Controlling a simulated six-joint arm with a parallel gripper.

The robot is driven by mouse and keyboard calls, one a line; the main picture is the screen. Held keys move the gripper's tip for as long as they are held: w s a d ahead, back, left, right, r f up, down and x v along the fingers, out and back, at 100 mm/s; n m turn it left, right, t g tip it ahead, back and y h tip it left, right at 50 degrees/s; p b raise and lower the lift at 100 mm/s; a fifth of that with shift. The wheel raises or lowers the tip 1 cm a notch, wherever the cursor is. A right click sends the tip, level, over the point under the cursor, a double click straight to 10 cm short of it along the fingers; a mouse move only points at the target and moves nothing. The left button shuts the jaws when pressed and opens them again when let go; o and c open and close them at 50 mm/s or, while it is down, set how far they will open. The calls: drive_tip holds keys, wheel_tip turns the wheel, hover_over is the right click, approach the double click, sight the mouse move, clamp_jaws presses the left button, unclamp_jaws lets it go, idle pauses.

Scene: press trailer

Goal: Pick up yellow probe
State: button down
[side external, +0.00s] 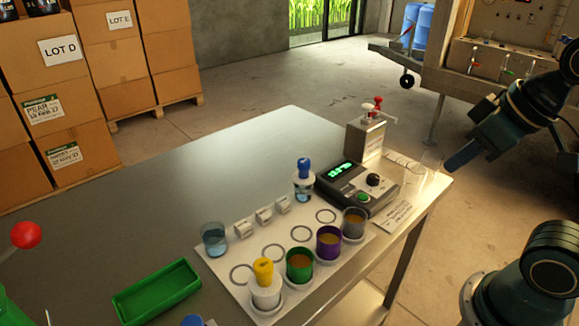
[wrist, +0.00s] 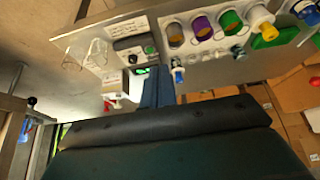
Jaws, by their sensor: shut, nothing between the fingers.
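The yellow probe (side external: 263,268) has a yellow top and stands upright in a white holder at the near left corner of the white mat (side external: 215,265). In the wrist view the yellow probe (wrist: 264,29) shows near the top right. My gripper (side external: 452,166) is at the right of the side external view, beyond the table's right edge and far from the probe. Its dark blue fingers (wrist: 151,86) are together, with nothing between them. The probe's lower part is hidden in its holder.
Beside the probe stand a green cup (side external: 299,266), a purple cup (side external: 328,242) and a grey cup (side external: 354,222). A green tray (side external: 157,290) lies left. The table's far left is clear.

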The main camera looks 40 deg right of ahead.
drive_tip(key=c, duration=2.2)
unclamp_jaws()
drive_tip(key=c, duration=0.5)
unclamp_jaws()
drive_tip(key=w+a+r+m+g+y, duration=0.2)
drive_tip(key=w+a+m+g, duration=0.1)
drive_tip(key=w+a+m, duration=0.55)
drive_tip(key=w+a+f+m+g, duration=0.1)
drive_tip(key=w+a+m, duration=0.1)
drive_tip(key=a, duration=0.4)
drive_tip(key=w+a+f+m+g, duration=0.1)
drive_tip(key=w+a+f+m, duration=0.1)
drive_tip(key=a, duration=0.4)
drive_tip(key=w+a+f+m, duration=0.2)
drive_tip(key=a+m, duration=0.1)
drive_tip(key=a, duration=0.3)
drive_tip(key=shift+w+a+f+g+h, duration=0.1)
drive_tip(key=shift+w+a+g+h, duration=0.1)
drive_tip(key=shift+g+h, duration=0.15)
